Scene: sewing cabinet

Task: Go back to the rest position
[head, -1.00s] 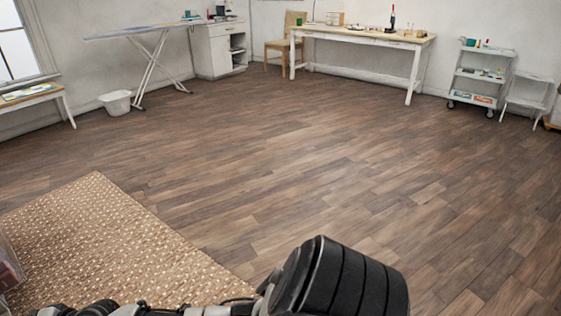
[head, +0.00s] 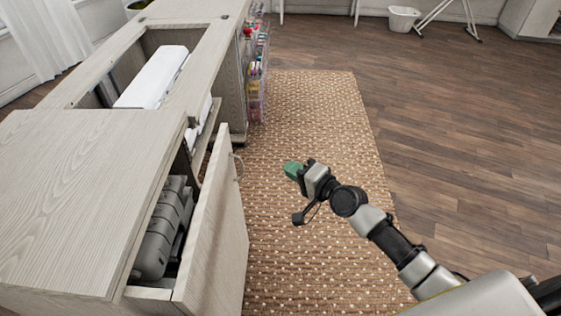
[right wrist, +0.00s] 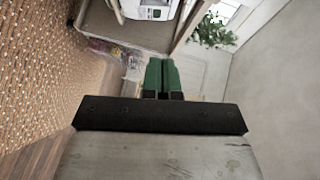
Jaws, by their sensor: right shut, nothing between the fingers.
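My right gripper (head: 292,169) has green fingertips and is stretched out over the woven rug, right of the cabinet's open door. Its green fingers (right wrist: 163,76) are closed together and empty in the right wrist view. The sewing cabinet (head: 70,135) stands at the left, with a white machine (head: 155,78) lying in its top opening. The cabinet door (head: 218,235) stands open, and a grey case (head: 163,230) is inside the compartment. My left gripper does not show.
The woven rug (head: 300,110) and the wood floor (head: 460,130) to the right are clear. A rack of colourful items (head: 256,75) hangs on the cabinet's far end. A white bin (head: 403,19) stands at the back. The open door's edge is near my right gripper.

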